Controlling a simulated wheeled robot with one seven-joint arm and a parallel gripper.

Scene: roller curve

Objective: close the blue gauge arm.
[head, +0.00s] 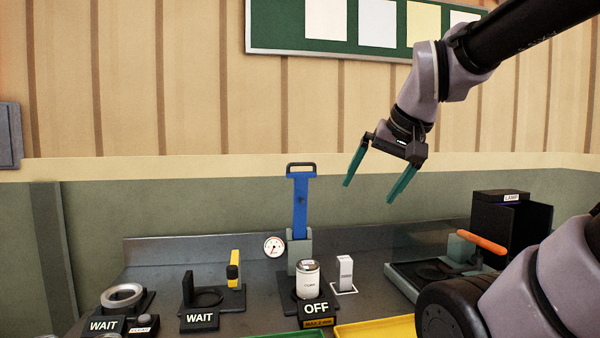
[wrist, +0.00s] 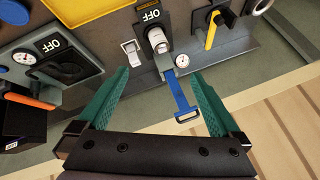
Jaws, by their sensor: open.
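The blue gauge arm (head: 300,205) stands upright on a grey-green base block (head: 300,250), with a dark loop handle (head: 301,168) at its top. A white canister (head: 308,281) stands in front of the block, and a round white gauge dial (head: 274,246) is to its left. My gripper (head: 370,191) is open and empty, in the air to the right of the arm's upper part. In the wrist view the blue arm (wrist: 180,97) and its handle (wrist: 187,116) show between the spread green fingers, nearer the right finger. The gripper does not visibly touch the arm.
An OFF sign (head: 316,307) stands before the canister, and a white switch (head: 345,268) to its right. Two WAIT stations (head: 200,318) are at left. An orange-handled device (head: 482,243) and black lamp box (head: 510,225) are at right. The air above the bench is clear.

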